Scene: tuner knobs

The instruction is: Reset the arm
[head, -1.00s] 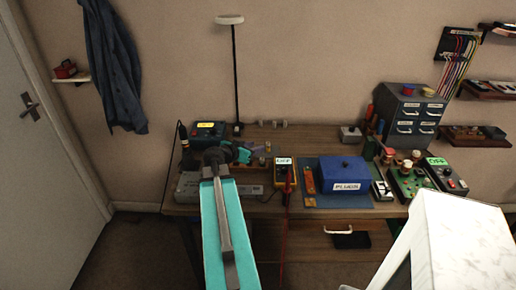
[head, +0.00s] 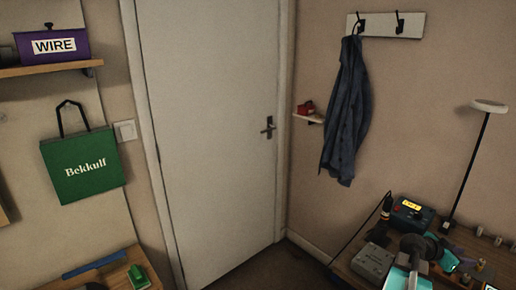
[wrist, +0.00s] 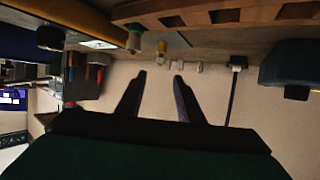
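My gripper (wrist: 160,75) shows in the wrist view with its two dark fingers apart and nothing between them. In the head view my gripper (head: 449,260) is at the lower right, above the workbench (head: 350,271). Its fingers are too small to read there. My teal arm enters from the bottom edge beside it. The wrist view looks along the bench top, which appears upside down along the top edge.
A blue box with a yellow label (head: 409,212), a grey box (head: 374,262) and a lamp (head: 466,170) stand near my gripper. A door (head: 212,130) fills the middle. A green bag (head: 84,165) hangs at left; a coat (head: 347,115) hangs right of the door.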

